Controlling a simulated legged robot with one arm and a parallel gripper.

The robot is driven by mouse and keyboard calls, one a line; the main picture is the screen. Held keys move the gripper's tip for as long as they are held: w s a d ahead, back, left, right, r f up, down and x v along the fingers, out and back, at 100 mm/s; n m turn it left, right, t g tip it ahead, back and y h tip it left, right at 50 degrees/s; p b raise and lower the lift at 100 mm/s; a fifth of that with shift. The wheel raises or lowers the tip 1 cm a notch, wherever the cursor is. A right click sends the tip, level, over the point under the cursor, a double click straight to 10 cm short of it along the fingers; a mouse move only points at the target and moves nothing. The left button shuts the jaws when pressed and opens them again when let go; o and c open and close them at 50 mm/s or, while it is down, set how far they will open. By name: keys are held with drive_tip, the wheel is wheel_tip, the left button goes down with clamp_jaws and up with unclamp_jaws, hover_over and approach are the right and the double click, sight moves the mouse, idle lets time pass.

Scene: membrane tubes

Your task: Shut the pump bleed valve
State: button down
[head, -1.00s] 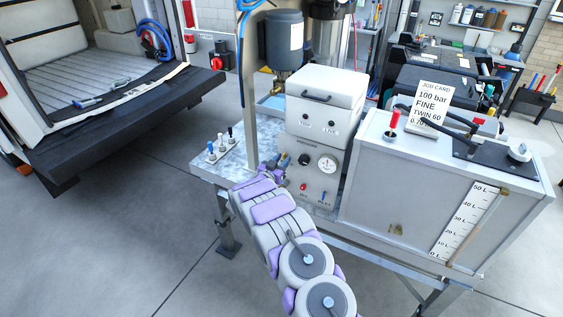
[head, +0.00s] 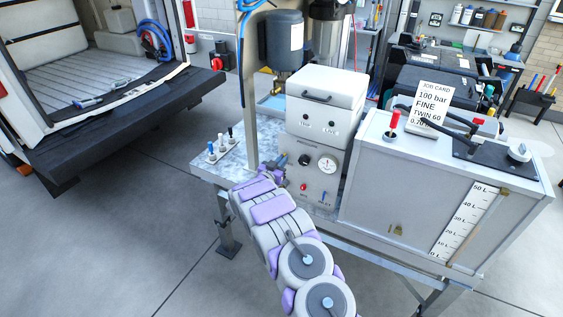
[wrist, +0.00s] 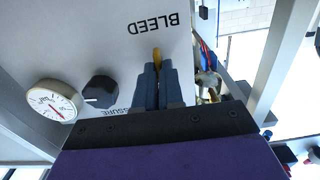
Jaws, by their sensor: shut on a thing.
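The pump unit's light panel (head: 326,122) stands on the metal bench in the head view, with my arm reaching up to its left side. In the wrist view, the bleed valve's yellow handle (wrist: 157,55) shows between the fingertips of my gripper (wrist: 157,68), beside the upside-down word BLEED. My gripper is shut on this handle. The valve's body is hidden behind the fingers, and I cannot tell the handle's exact angle. In the head view, my arm hides the valve and most of the gripper.
A dark pressure knob (wrist: 100,92) and a round gauge (wrist: 54,100) sit left of the fingers in the wrist view. Brass fittings (wrist: 208,84) lie close on the right. A tank (head: 440,190) with a litre scale stands right of the panel. Open floor lies at the left.

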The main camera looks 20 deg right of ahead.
drive_tip(key=shift+s+d+f+m+b, duration=0.1)
drive_tip(key=shift+f+m+b, duration=0.05)
drive_tip(key=shift+m+b, duration=2.35)
drive_tip(key=shift+s+a+f+m+b, duration=0.1)
drive_tip(key=shift+m+b, duration=1.45)
drive_tip(key=shift+m, duration=1.8)
drive_tip(key=shift+d+f+m+b, duration=0.1)
drive_tip(key=shift+f+m+b, duration=0.05)
drive_tip(key=shift+m+b, duration=2.35)
drive_tip(key=shift+m+p, duration=0.4)
drive_tip(key=shift+m, duration=0.25)
drive_tip(key=c, duration=1.3)
unclamp_jaws()
drive_tip(key=shift+o, duration=0.2)
drive_tip(key=shift+r, duration=0.1)
